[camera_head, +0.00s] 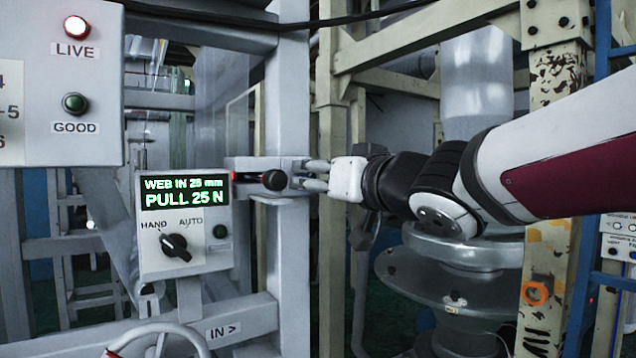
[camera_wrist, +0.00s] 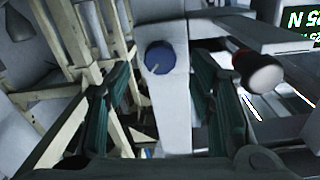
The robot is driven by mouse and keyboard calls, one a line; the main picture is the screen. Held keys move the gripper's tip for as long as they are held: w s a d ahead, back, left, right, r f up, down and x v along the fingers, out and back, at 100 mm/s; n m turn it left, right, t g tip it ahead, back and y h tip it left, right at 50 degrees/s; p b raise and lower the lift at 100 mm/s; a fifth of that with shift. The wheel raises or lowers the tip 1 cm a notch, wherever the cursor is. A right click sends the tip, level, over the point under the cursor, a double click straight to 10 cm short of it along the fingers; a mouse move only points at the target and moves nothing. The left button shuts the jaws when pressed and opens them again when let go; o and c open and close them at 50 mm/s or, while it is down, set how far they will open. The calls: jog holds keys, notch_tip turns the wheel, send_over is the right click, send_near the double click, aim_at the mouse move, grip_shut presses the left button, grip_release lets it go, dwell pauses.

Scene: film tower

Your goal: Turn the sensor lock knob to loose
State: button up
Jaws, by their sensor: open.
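A blue round knob (camera_wrist: 160,58) with a pale line on its face sits on a white metal bar in the wrist view. It is hidden in the head view. My gripper (camera_head: 316,175) is open, its fingers pointing left at the bracket on the grey post. In the wrist view one finger shows on each side of the blue knob; whether they touch it I cannot tell. A second, black knob (camera_head: 274,180) is on the bracket's front, and it also shows at the right of the wrist view (camera_wrist: 262,74). No lock label is readable.
A control box (camera_head: 186,222) left of the bracket reads "WEB IN 25 mm, PULL 25 N" and has a HAND/AUTO switch (camera_head: 175,246). A lamp panel (camera_head: 62,85) has its red LIVE lamp lit. The grey post (camera_head: 288,110) and cream frame beams (camera_head: 420,40) stand close around my arm.

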aim_at(308, 177)
jog(key=shift+x, duration=1.8)
jog(key=c, duration=1.2)
jog(key=shift+o, duration=0.2)
